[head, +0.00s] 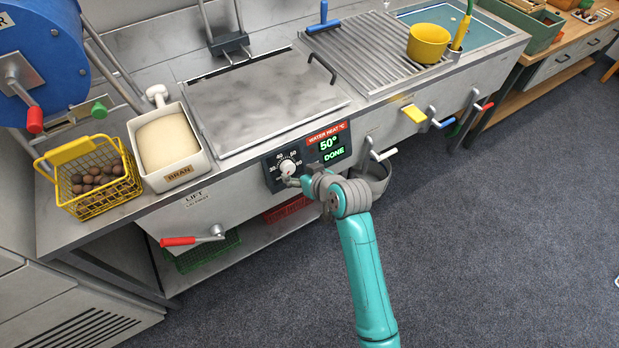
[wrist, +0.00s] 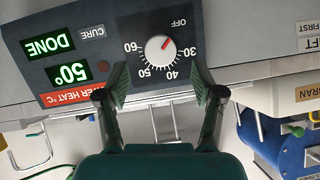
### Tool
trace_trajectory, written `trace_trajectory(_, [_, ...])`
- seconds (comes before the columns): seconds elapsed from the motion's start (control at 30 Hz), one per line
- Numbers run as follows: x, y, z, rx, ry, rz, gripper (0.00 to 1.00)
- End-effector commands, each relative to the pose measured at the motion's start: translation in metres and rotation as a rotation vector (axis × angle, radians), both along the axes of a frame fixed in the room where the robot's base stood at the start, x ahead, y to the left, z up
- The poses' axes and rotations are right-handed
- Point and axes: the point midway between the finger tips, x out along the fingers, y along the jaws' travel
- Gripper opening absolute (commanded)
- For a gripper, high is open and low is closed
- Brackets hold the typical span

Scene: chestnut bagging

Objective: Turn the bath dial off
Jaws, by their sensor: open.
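The bath dial (head: 288,167) is a round pale knob on the dark control panel (head: 268,176) at the front of the steel bath. In the wrist view, which is upside down, the white dial (wrist: 160,54) has a red pointer mark on the side toward the OFF label (wrist: 180,22). Numbers from 30 to 60 ring its other sides. The display (wrist: 66,73) reads 50°, with DONE beside it. My gripper (head: 292,184) is close in front of the panel. Its fingers (wrist: 160,84) are open and apart, with nothing between them, and the dial shows beyond their tips.
A white lever (head: 382,154) sticks out right of the panel. A red-handled lift crank (head: 192,240) is at lower left. A bran box (head: 201,166) and a yellow basket of chestnuts (head: 82,208) stand left of the bath. The floor in front is clear.

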Motion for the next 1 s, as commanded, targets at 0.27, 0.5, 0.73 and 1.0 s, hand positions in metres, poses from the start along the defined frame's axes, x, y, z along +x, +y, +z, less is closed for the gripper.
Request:
trace_trajectory(0.27, [-0.032, -0.026, 0.029, 0.0, -0.001, -0.001, 0.68])
trace_trajectory(0.5, [-0.044, -0.035, 0.039, 0.0, 0.001, 0.0, 0.68])
trace_trajectory(0.73, [-0.044, -0.035, 0.039, -0.001, 0.002, 0.001, 0.68])
trace_trajectory(1.0, [-0.044, -0.035, 0.039, -0.001, 0.002, 0.001, 0.68])
